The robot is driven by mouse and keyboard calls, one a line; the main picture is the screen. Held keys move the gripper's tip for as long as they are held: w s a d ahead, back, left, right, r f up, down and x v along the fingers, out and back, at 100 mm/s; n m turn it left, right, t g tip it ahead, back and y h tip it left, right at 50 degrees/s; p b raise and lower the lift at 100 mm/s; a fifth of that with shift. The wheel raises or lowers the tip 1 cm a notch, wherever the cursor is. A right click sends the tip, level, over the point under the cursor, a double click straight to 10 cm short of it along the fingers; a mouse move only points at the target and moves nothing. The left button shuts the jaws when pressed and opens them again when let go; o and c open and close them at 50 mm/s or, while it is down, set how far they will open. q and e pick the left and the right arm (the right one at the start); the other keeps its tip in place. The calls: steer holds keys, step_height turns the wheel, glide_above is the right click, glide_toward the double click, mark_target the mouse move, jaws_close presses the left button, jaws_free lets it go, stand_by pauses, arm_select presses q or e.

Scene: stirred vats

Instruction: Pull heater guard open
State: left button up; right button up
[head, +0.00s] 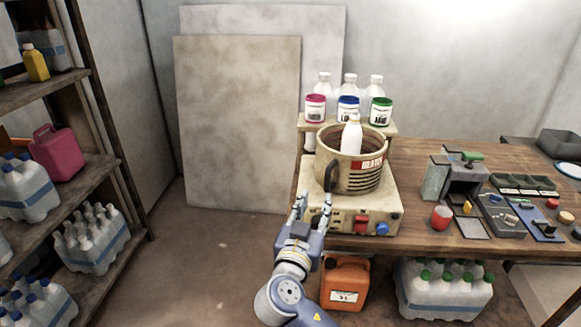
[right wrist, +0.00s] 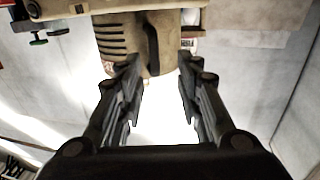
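The heater guard (head: 338,172) is a tan round drum with a red HEATER label and side slots, on a cream base unit (head: 345,212). A white bottle (head: 353,142) stands inside the drum. My right gripper (head: 312,204) is open and empty, below and left of the handle, by the base's left front corner. In the right wrist view the guard (right wrist: 122,42) and handle (right wrist: 152,48) show beyond the open fingers (right wrist: 160,80), apart from them. My left gripper is not in view.
Several bottles and jars (head: 348,105) stand on a small shelf (head: 300,122) behind the guard. Devices and trays (head: 525,183) cover the wooden table (head: 420,215) to the right. An orange canister (head: 345,285) stands below. The floor (head: 205,250) to the left is clear.

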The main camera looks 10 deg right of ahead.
mark_target(327, 182)
steer(key=w+d+p, duration=0.1)
steer(key=w+d, duration=0.1)
steer(key=w+d+r, duration=0.1)
steer(key=w+d, duration=0.1)
steer(key=w, duration=0.1)
steer(key=shift+p, duration=0.4)
steer(key=x, duration=0.2)
steer(key=shift+w+f+p, duration=0.15)
steer(key=shift+w+p, duration=0.15)
steer(key=shift+w, duration=0.05)
steer(key=shift+w+d, duration=0.3)
steer(key=shift+w, duration=0.15)
steer(key=shift+w+f, duration=0.1)
steer(key=shift+w, duration=0.05)
steer(key=shift+c, duration=0.4)
jaws_close()
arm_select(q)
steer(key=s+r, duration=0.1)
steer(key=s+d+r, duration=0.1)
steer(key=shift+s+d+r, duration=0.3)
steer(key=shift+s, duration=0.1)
